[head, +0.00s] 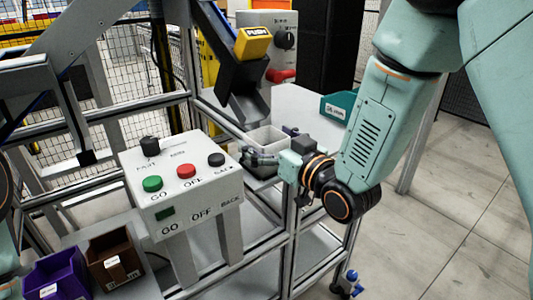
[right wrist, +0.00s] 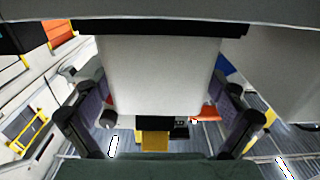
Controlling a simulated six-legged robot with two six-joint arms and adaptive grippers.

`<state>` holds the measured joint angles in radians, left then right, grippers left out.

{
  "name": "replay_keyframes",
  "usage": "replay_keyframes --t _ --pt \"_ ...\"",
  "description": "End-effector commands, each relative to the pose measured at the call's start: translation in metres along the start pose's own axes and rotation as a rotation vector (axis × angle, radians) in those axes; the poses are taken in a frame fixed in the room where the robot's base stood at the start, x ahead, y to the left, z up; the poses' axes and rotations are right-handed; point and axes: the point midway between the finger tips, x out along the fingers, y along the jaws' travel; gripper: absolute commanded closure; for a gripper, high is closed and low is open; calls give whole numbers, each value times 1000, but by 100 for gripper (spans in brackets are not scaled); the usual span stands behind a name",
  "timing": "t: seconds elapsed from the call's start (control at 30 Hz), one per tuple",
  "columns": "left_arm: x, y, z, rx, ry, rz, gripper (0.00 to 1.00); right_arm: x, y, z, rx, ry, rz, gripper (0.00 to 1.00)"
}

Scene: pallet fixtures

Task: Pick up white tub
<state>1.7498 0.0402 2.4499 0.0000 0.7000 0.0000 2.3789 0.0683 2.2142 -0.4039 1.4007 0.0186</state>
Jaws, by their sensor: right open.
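The white tub (head: 265,137) is a small open-topped box on the grey table in the head view. My right gripper (head: 267,151) is at its near side, with its dark fingers spread. In the right wrist view a pale wall of the white tub (right wrist: 158,70) fills the middle, between the two fingers of my right gripper (right wrist: 158,100). The fingers stand on either side of it; I cannot tell whether they touch it. The gripper hides the tub's lower near part in the head view. My left gripper is not in view.
A teal bin (head: 338,108) stands right of the tub. A dark chute with a yellow PUSH block (head: 252,43) rises behind it. A white button box (head: 180,183) stands at left, with purple (head: 58,274) and brown (head: 115,258) bins below.

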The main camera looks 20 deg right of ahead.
Motion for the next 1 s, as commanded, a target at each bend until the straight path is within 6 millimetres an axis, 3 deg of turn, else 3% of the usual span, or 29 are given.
replay_keyframes --t 0.7,1.0 --pt "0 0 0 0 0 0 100 0 0 0 0 -1 0 62" --pt "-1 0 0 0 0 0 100 0 0 -2 0 1 0 63"
